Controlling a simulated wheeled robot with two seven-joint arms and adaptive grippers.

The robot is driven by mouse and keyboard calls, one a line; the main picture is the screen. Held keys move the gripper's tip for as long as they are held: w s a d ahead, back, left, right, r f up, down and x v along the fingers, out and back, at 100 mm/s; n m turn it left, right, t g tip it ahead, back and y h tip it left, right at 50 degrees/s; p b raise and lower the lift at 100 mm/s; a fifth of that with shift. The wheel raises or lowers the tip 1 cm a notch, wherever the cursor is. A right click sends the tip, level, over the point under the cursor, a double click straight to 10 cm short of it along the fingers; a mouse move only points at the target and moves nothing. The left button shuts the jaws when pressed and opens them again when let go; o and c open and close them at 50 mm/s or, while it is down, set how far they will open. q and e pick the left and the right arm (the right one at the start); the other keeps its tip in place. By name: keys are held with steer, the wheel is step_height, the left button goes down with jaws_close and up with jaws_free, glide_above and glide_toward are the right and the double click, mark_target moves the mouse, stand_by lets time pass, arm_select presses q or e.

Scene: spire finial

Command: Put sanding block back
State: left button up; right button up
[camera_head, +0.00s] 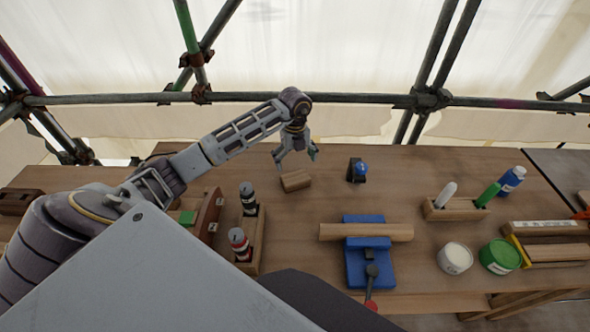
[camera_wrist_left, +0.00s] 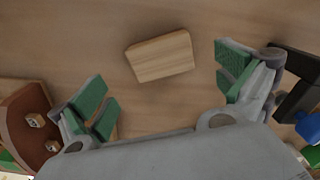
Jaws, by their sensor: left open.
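A small wooden block (camera_head: 295,181), which looks like the sanding block, lies on the workbench (camera_head: 310,215) near its far side. It also shows in the left wrist view (camera_wrist_left: 160,56), lying flat and tilted a little. My left gripper (camera_head: 297,158) is open and empty just above and behind the block. In the left wrist view its green-padded fingers (camera_wrist_left: 165,88) are wide apart, with the block between and beyond them, not touching. My right gripper is not in view.
A blue vise (camera_head: 370,268) holds a wooden rod (camera_head: 367,232). A black and blue tool (camera_head: 357,171) stands right of the block. A wooden holder with bottles (camera_head: 248,232) is at left. Scaffold poles (camera_head: 350,99) run behind.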

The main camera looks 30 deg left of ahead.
arm_select(q)
steer(key=shift+r, duration=1.4)
